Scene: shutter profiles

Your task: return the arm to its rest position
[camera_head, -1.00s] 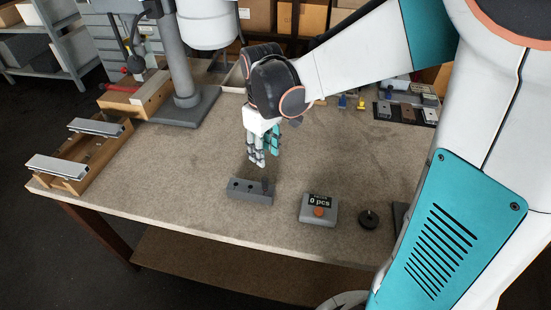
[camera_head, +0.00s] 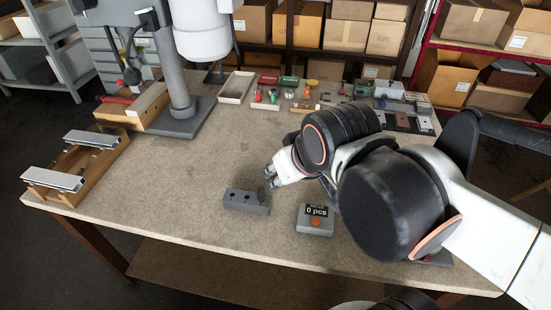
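My arm (camera_head: 390,200) reaches in from the right, folded low over the right part of the workbench (camera_head: 180,190). My gripper (camera_head: 271,178) points left and downward, just above and behind the grey block with holes (camera_head: 245,200). The fingers are small and partly in shadow, so I cannot tell whether they are open or shut. A dark upright piece stands at the right end of the block. The counter box (camera_head: 314,220), reading "0 pcs" with an orange button, sits right of the block, in front of my arm.
A drill press (camera_head: 172,75) stands at the back left. A wooden fixture with metal profiles (camera_head: 80,160) lies at the left edge. A white tray (camera_head: 236,87) and several small tools line the back. Shelves with boxes stand behind. The bench's left middle is clear.

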